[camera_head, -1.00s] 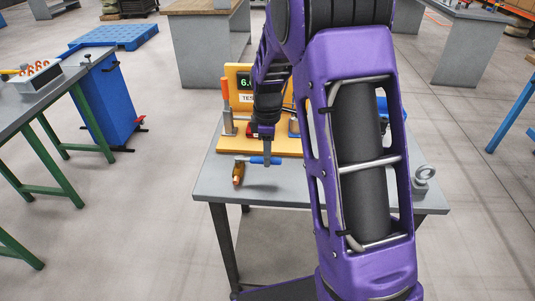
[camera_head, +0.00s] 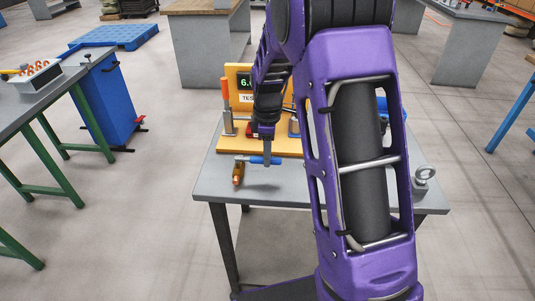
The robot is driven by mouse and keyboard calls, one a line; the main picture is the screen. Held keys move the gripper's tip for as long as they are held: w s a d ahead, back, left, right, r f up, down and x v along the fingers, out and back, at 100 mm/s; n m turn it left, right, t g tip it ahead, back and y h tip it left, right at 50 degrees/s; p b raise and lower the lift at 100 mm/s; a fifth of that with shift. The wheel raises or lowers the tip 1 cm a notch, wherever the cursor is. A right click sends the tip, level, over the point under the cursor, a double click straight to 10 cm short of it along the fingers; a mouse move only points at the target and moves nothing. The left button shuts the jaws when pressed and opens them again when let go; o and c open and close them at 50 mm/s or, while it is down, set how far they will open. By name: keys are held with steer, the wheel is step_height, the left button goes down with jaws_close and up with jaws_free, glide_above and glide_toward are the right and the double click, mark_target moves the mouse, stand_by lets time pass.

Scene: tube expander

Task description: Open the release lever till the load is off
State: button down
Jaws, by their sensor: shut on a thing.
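A small tool with a copper-coloured end (camera_head: 238,175) lies near the front left of the grey table. A blue-handled lever (camera_head: 276,160) reaches right from it. My gripper (camera_head: 267,162) points down and is shut on the blue handle. The fingers hide the middle of the handle. Behind stands a yellow test fixture (camera_head: 232,72) with a green-digit display (camera_head: 245,82), partly hidden by my arm; its reading starts with 6.
The grey table (camera_head: 213,183) has bare room left and in front of the tool. A grey ring-topped block (camera_head: 424,177) stands at its right end. My purple arm covers the table's centre right. A green-legged bench (camera_head: 20,110) and blue cabinet (camera_head: 108,105) stand left.

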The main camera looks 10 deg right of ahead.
steer(key=shift+w, duration=0.15)
steer(key=shift+w+d+r+n+p, duration=0.15)
steer(key=shift+w+n+p, duration=0.25)
steer(key=shift+w+n, duration=0.6)
steer(key=n, duration=0.1)
steer(key=w+n+p, duration=0.1)
steer(key=n, duration=0.1)
steer(key=shift+w, duration=0.25)
steer(key=w+n, duration=0.1)
steer(key=w+n+p, duration=0.1)
steer(key=shift+a+n, duration=0.25)
steer(key=shift+n, duration=0.15)
steer(key=w+n, duration=0.1)
steer(key=a+n, duration=0.1)
steer(key=shift+w+n, duration=0.4)
steer(key=w+a+n, duration=0.1)
steer(key=w+n, duration=0.1)
steer(key=n, duration=0.1)
steer(key=shift+a+n, duration=0.3)
steer(key=shift+a, duration=0.1)
steer(key=shift+w+a+n, duration=0.3)
steer(key=shift+a+n, duration=0.35)
steer(key=shift+n, duration=0.3)
steer(key=shift+w+a+n, duration=0.25)
steer(key=shift+a+n, duration=0.35)
steer(key=shift+n, duration=0.35)
